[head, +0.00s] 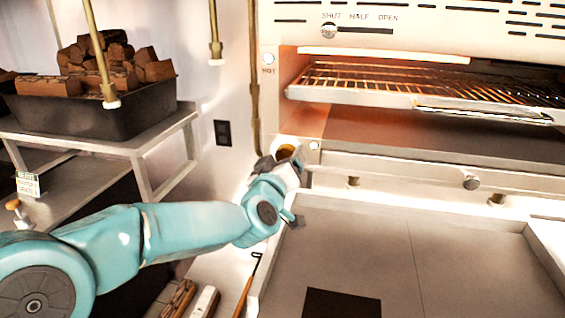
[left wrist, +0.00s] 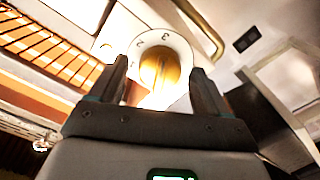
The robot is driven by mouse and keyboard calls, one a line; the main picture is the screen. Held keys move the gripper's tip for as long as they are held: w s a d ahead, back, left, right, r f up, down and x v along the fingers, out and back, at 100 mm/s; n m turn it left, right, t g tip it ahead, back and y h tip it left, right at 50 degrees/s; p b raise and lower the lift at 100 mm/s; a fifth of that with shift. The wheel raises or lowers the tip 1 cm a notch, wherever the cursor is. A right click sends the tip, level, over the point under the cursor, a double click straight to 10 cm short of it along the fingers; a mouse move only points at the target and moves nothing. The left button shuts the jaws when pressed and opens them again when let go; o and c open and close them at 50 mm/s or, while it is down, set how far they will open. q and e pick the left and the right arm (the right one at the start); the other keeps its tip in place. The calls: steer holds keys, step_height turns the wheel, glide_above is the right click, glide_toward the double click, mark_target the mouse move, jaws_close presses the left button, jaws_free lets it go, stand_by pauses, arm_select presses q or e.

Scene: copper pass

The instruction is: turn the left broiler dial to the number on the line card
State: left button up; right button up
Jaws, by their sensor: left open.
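The left broiler dial shows in the left wrist view as a white numbered disc (left wrist: 177,43) with a brass knob (left wrist: 158,66) at its middle. The figures 2 and 3 can be read on its rim; the lower part is washed out by glare. My left gripper (left wrist: 158,72) is open, with one finger on each side of the knob; I cannot tell if they touch it. In the head view the left gripper (head: 279,160) is at the broiler's left front post and hides most of the dial.
The broiler rack (head: 420,88) glows to the right of the gripper. A shut-half-open slider (head: 329,31) is above it. A black bin of wood chunks (head: 95,105) stands on a shelf at left. A hooked tool (head: 247,285) lies below the arm.

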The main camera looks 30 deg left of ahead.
arm_select(q)
steer(key=b+v, duration=0.2)
steer(key=v, duration=1.4)
steer(key=shift+s, duration=0.2)
steer(key=shift+s+d+f, duration=0.1)
steer(key=shift+d, duration=0.05)
